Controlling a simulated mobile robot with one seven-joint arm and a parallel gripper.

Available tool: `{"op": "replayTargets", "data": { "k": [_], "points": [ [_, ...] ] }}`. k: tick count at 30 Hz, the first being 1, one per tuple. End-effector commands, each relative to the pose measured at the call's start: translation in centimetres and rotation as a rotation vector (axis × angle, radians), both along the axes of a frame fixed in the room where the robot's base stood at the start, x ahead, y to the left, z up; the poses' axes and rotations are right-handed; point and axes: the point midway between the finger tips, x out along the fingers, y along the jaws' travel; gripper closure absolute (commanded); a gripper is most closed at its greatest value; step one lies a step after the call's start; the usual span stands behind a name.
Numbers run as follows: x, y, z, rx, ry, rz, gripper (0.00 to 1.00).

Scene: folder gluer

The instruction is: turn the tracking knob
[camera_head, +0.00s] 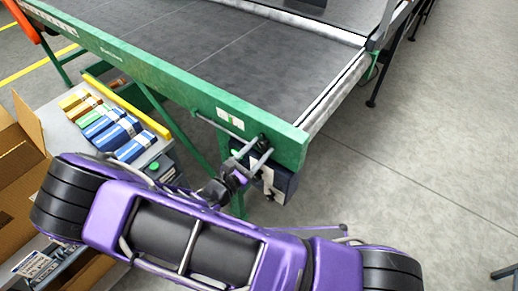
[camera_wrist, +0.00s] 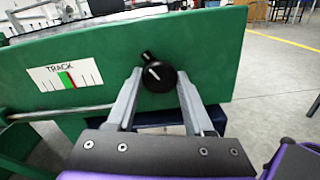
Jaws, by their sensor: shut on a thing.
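The black tracking knob (camera_wrist: 158,77) sits on the green end plate (camera_wrist: 205,50) of the conveyor, with a white line on its face pointing up and left. My gripper (camera_wrist: 160,76) has one finger on each side of the knob and is shut on it. In the head view my gripper (camera_head: 256,154) reaches the right part of the green plate (camera_head: 180,85), where the knob is small and partly hidden. A white TRACK scale (camera_wrist: 65,76) left of the knob has a green band with a red mark at its right side. It also shows in the head view (camera_head: 230,119).
A grey bar (camera_wrist: 60,112) runs along the plate below the scale. A dark box (camera_head: 278,184) hangs under the plate. A shelf with coloured cartons (camera_head: 112,130) and an open cardboard box (camera_head: 20,165) stand at left. The floor at right is clear.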

Motion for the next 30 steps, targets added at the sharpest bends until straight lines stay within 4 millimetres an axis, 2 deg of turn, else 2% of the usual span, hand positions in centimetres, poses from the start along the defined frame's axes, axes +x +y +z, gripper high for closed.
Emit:
{"op": "replayTargets", "data": {
  "k": [11,30],
  "points": [
    [0.01,-0.04,0.23,-0.06,0.046,-0.001,1.0],
    [-0.09,-0.06,0.12,-0.382,0.298,0.0,1.0]
  ]
}}
